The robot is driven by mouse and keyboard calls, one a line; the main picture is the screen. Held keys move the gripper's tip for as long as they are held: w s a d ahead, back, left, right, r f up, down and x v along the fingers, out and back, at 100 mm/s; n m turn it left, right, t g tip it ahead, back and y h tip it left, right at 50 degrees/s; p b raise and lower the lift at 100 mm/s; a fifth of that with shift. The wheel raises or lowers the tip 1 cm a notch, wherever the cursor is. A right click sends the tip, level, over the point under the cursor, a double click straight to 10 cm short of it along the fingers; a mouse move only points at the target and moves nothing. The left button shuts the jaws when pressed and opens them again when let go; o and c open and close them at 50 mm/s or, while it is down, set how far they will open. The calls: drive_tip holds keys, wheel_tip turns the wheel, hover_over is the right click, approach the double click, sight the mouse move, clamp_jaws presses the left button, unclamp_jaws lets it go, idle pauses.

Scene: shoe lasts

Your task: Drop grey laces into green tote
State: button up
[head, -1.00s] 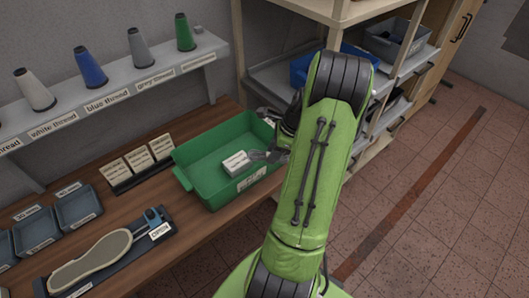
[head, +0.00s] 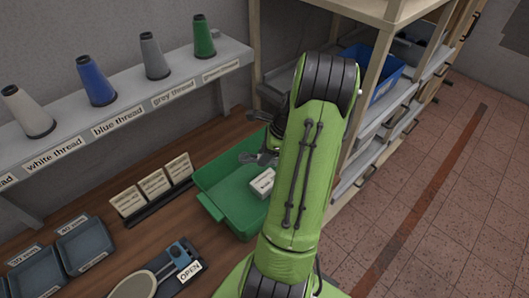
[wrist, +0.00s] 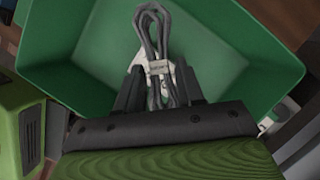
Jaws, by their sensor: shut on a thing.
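My gripper (wrist: 159,88) is shut on the grey laces (wrist: 153,40), a looped bundle with a pale band around it. In the wrist view the laces stand out beyond the fingers, with the inside of the green tote (wrist: 65,55) behind them. In the head view the tote (head: 213,205) stands on the wooden bench, partly hidden by my arm. My gripper (head: 262,157) shows over its far part there. A white labelled box (head: 262,182) is inside the tote; part of a white thing also shows behind the laces in the wrist view.
Upright label cards (head: 153,184) stand just left of the tote. Small grey trays (head: 83,247) and an OPEN-labelled holder (head: 188,272) are nearer. A thread shelf (head: 130,110) runs above the bench. A rack with a blue bin (head: 383,78) is at right.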

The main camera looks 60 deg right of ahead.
drive_tip(key=shift+f, duration=0.75)
drive_tip(key=shift+s+r, duration=0.1)
drive_tip(key=shift+r, duration=0.1)
drive_tip(key=o, duration=1.1)
drive_tip(key=p+v, duration=0.3)
drive_tip(key=v, duration=1.2)
drive_tip(key=shift+s+r, duration=0.15)
drive_tip(key=shift+r, duration=0.2)
drive_tip(key=shift+d, duration=0.15)
